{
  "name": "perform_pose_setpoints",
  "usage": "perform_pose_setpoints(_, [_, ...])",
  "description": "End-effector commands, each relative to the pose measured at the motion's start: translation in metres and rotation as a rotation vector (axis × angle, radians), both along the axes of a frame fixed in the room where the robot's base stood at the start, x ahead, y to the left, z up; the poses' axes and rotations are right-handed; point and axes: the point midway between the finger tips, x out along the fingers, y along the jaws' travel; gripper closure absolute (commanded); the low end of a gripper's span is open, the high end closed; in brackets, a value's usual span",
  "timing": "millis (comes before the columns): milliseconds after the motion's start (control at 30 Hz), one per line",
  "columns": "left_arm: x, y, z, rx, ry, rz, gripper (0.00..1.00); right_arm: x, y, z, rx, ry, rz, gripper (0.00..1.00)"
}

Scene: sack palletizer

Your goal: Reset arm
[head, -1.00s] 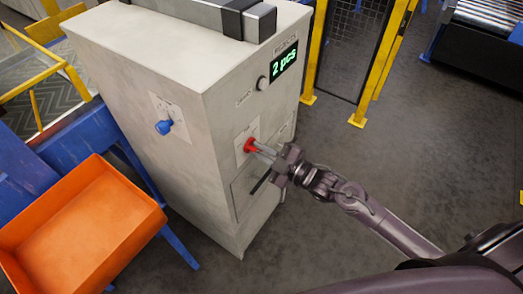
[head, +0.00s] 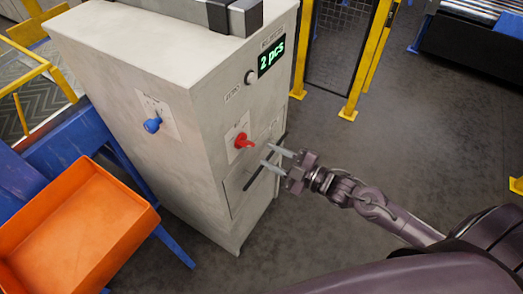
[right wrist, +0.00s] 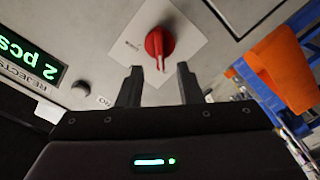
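My right gripper (head: 273,157) is open and empty, a little in front of the cabinet and to the right of the red rotary knob (head: 243,141). In the right wrist view the two fingers (right wrist: 157,80) stand apart, and the red knob (right wrist: 159,44) shows beyond them, not touched. My left gripper is not in view.
An orange bin (head: 75,230) on a blue frame (head: 75,142) stands left of the cabinet. Yellow fence posts (head: 361,65) with mesh stand behind at the right. A dark conveyor (head: 475,45) is at the far right. The floor (head: 400,150) right of the cabinet is clear.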

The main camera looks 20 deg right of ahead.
Motion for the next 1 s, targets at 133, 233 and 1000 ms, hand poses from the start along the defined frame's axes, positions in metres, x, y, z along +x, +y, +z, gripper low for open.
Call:
perform_pose_setpoints(133, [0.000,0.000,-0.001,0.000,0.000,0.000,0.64,-0.008,-0.006,0.000,0.001,0.001,0.001,0.67])
perform_pose_setpoints(233, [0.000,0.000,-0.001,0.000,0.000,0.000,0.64,-0.009,-0.007,0.001,0.001,-0.001,0.001,0.67])
perform_pose_setpoints(1000, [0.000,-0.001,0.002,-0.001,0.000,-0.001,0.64,-0.008,-0.068,-0.124,0.007,0.296,-0.257,0.67])
